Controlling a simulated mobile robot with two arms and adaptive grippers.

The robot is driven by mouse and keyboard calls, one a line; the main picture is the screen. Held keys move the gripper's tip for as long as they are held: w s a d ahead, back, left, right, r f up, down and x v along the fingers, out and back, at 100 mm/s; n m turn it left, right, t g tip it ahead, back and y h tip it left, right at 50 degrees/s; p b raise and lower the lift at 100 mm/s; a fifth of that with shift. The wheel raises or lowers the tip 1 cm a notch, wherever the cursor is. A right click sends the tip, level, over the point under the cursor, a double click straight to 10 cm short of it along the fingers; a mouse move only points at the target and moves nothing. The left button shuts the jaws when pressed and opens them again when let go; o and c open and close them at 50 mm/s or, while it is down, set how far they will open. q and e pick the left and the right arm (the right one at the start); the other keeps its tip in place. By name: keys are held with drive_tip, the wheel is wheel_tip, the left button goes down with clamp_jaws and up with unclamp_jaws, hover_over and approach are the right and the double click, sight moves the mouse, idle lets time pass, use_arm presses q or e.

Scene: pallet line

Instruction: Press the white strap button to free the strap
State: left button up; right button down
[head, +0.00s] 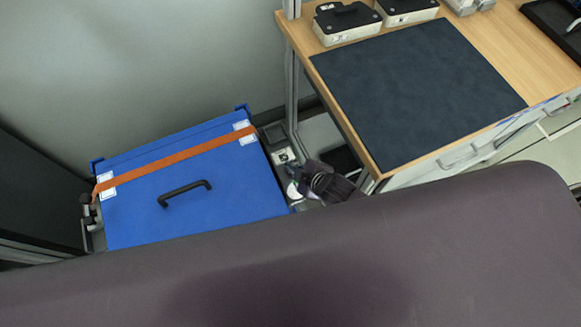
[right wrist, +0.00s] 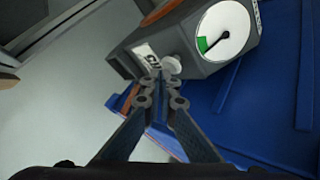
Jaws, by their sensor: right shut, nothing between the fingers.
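A blue crate (head: 190,205) with a black handle has an orange strap (head: 180,157) running across its lid. At the crate's right end is a grey strap unit (right wrist: 190,38) with a round white dial (right wrist: 224,32); its needle points at a green sector. The white button (right wrist: 172,64) sticks out of the unit beside a white label. My right gripper (right wrist: 158,78) is shut and empty, its fingertips right at the button; I cannot tell whether they touch. In the head view my right gripper (head: 296,172) is small and partly hides the unit. My left gripper is not in view.
A wooden table with a dark mat (head: 420,90) stands to the right of the crate, with black-and-white boxes (head: 345,22) at its back. A metal post (head: 291,85) stands between table and crate. A wall is behind the crate.

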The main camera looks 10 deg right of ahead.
drive_tip(key=shift+f+b, duration=0.35)
drive_tip(key=shift+f, duration=0.3)
idle(0.4)
drive_tip(key=shift+r, duration=0.1)
drive_tip(key=shift+r+p, duration=1)
drive_tip(key=shift+p, duration=0.15)
wheel_tip(320, 180, up, 5)
drive_tip(key=p, duration=0.5)
drive_tip(key=shift+r, duration=0.1)
